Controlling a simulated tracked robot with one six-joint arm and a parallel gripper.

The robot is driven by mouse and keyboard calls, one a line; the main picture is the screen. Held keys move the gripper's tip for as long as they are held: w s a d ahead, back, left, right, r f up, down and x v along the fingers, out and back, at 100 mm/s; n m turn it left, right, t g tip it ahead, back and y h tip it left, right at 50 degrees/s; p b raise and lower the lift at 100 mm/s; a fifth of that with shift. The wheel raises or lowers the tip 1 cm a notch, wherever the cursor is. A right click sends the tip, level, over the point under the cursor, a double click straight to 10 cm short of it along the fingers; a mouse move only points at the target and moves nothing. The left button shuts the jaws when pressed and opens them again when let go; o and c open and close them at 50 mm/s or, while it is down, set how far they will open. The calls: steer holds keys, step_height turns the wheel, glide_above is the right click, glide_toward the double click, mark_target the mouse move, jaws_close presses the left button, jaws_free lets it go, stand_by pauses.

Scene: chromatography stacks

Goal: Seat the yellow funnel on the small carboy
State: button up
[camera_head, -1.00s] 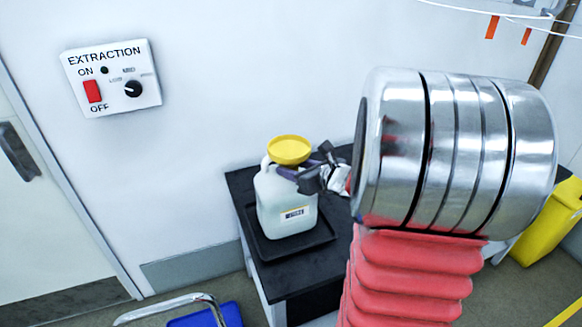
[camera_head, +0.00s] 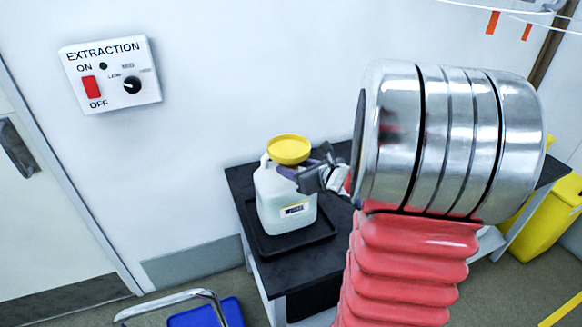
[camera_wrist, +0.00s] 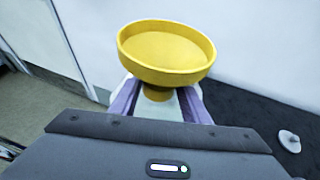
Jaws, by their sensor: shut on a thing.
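The yellow funnel (camera_head: 289,149) is a wide shallow cup, upright over the top of the small carboy (camera_head: 284,203), a translucent white jug with a label. My gripper (camera_head: 297,173) comes in from the right and is shut on the funnel just below its cup. In the wrist view the funnel (camera_wrist: 167,52) stands between my two purple fingers (camera_wrist: 158,103), which close on its narrow neck. The carboy's mouth is hidden behind the funnel and fingers, so I cannot tell whether the stem is inside it.
The carboy stands in a black tray (camera_head: 266,247) on a dark bench (camera_head: 297,273) against the wall. An extraction switch box (camera_head: 112,76) is on the wall. A blue seat (camera_head: 206,315) is at the front and a yellow bin (camera_head: 545,219) at the right.

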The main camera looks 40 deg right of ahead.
steer(key=o, duration=1.2)
steer(key=shift+s, duration=0.1)
steer(key=v, duration=1.3)
steer(key=shift+s, duration=0.3)
